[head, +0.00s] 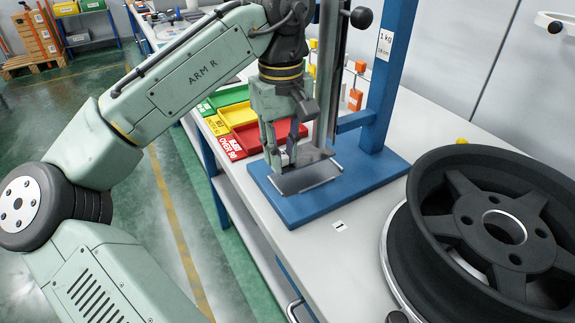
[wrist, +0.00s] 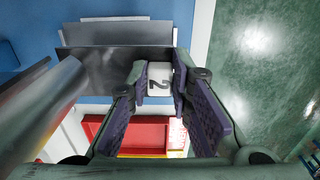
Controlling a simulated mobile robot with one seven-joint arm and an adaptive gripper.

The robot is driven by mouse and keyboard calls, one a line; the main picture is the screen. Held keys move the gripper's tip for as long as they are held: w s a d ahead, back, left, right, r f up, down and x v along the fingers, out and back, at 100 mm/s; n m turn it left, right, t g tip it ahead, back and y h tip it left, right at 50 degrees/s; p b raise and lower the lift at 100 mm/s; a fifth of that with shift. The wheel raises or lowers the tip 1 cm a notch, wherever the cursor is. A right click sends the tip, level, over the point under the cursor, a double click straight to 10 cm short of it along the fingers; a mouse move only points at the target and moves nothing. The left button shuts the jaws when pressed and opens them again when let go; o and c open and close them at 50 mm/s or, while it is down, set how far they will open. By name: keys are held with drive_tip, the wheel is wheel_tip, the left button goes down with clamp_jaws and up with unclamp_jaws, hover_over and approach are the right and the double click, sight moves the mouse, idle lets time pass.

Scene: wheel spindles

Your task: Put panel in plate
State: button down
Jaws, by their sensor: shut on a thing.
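My gripper (head: 282,160) points down over the blue base of a stand. In the wrist view its fingers (wrist: 160,88) are shut on a white piece marked "2" (wrist: 159,77), which seems to belong to the dark grey panel (wrist: 105,68). In the head view the panel (head: 314,155) is beside the fingertips, just above a lighter grey flat plate (head: 308,178) on the blue base (head: 345,195). The plate also shows in the wrist view (wrist: 115,33). The fingers partly hide the panel, and I cannot tell whether it touches the plate.
A grey upright (head: 329,80) and blue post (head: 392,70) rise from the base close to my gripper. Green, yellow and red trays (head: 262,138) lie behind it. A black wheel (head: 490,225) fills the right front. Table label "1" (head: 339,226) lies in front of the base.

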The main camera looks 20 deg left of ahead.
sight(287, 167)
drive_tip(key=shift+s+d, duration=0.15)
drive_tip(key=shift+d, duration=0.5)
wheel_tip(287, 167, down, 3)
drive_tip(key=shift+a+r+p, duration=0.1)
drive_tip(key=shift+a+p, duration=0.05)
drive_tip(key=shift+p, duration=0.35)
drive_tip(key=shift+f, duration=0.4)
drive_tip(key=shift+f, duration=0.1)
drive_tip(key=c, duration=1.4)
unclamp_jaws()
drive_tip(key=shift+c, duration=0.2)
wheel_tip(287, 167, up, 12)
